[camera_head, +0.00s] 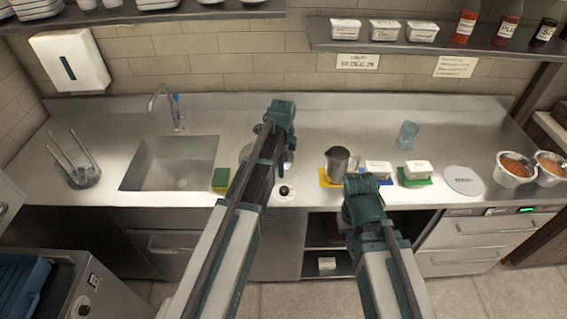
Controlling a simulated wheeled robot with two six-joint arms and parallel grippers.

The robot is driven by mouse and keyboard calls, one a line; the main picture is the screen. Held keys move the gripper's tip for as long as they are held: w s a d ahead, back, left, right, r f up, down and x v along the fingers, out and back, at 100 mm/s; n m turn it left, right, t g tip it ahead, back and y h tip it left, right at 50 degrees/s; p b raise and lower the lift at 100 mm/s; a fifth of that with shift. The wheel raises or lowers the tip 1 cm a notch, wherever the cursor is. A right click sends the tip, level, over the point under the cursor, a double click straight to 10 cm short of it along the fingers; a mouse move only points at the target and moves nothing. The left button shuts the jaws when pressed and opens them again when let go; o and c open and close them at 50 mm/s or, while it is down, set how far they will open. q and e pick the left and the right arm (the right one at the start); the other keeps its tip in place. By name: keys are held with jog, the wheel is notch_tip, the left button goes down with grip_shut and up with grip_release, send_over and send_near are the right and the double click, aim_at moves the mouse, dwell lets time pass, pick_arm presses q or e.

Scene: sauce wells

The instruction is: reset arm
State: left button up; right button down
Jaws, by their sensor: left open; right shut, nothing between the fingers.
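My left arm reaches up over the counter (310,123), and my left gripper (281,160) is mostly hidden behind its own wrist; it looks empty. My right arm reaches to the counter's front edge, and my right gripper (350,176) is largely hidden by its wrist, with nothing seen in it. A dark metal jug (337,164) stands on a yellow mat (327,180) just beyond the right gripper. White labelled tubs sit to its right, one (378,168) by a blue mat and one (419,168) on a green mat (414,182).
A sponge (221,178) lies near the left arm. A blue cup (407,133), a round white disc (463,181) and two sauce-filled pans (515,168) are at the right. A shelf (420,50) hangs above.

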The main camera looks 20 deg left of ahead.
dwell(0.3)
pick_arm(q)
jog(key=s+d+f+n+b, duration=0.2)
jog(key=s+d+n, duration=0.2)
jog(key=s, duration=0.4)
jog(key=s+d+f+n+b, duration=0.3)
jog(key=s+d+n, duration=0.2)
jog(key=s, duration=0.2)
jog(key=s+d+f+n+y+b, duration=0.1)
jog(key=s+d+n, duration=0.3)
jog(key=s, duration=0.4)
jog(key=shift+s+d+f+g+b, duration=0.2)
jog(key=shift+s+f+g+b, duration=0.15)
jog(key=shift+f+b, duration=0.4)
